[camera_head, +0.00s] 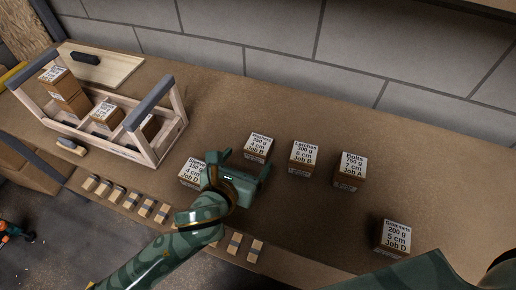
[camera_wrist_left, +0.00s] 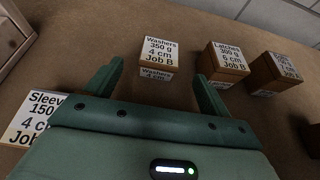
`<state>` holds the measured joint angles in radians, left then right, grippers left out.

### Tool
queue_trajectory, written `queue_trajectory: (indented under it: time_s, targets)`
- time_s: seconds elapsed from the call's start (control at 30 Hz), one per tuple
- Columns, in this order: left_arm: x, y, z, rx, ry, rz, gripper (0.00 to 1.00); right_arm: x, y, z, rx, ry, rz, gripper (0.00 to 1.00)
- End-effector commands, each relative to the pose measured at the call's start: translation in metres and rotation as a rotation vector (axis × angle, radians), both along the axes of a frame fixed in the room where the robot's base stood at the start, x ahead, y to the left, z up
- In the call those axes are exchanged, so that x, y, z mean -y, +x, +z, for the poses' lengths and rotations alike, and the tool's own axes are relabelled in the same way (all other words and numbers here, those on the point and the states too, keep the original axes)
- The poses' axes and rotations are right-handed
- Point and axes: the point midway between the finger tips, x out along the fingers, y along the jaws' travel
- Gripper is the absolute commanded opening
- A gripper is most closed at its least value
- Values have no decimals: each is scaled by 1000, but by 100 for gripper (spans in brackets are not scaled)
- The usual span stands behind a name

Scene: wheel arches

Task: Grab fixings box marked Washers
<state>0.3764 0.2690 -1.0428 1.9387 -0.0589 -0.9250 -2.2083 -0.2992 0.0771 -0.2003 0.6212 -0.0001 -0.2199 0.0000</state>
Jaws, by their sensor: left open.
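The Washers box (camera_head: 258,155), a small brown carton with a white label on top reading 350 g, 4 cm, Job B, stands on the brown bench. It also shows in the left wrist view (camera_wrist_left: 157,52), ahead of the fingers. My left gripper (camera_head: 242,161) is open and empty, just on the near side of the box. In the left wrist view its two fingers (camera_wrist_left: 158,70) point toward the box, one to each side of it, with a gap still between them and the carton. My right gripper is not in view.
The Sleeves box (camera_head: 188,180) stands close left of my gripper. Latches (camera_head: 303,168), Bolts (camera_head: 350,183) and Grommets (camera_head: 392,250) boxes stand to the right. A wooden tote (camera_head: 172,140) holding boxes is at left. Several small blocks line the front edge. The bench behind is clear.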

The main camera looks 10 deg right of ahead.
Motion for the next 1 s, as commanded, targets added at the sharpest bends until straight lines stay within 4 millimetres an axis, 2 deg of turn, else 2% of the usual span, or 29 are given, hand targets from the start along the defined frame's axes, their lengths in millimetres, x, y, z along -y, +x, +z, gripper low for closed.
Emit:
queue_trajectory:
  time_s: [0.03, 0.13, 0.37, 0.6, 0.73, 0.93, 1.0]
  targets:
    - [7, 10, -11, -4, -3, 2, 82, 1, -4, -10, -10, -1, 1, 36]
    - [17, 24, -17, -4, -3, 2, 82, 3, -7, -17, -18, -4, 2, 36]
    - [29, 39, -23, -4, -4, 2, 82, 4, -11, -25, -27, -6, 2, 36]
    - [49, 67, -42, -8, -4, 3, 82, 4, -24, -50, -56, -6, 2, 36]
    - [54, 74, -42, -4, -2, 2, 82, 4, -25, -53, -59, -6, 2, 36]
    - [54, 74, -40, -2, -1, 2, 82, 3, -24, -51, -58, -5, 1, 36]
    - [54, 74, -40, -2, -1, 2, 62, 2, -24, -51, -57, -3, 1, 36]
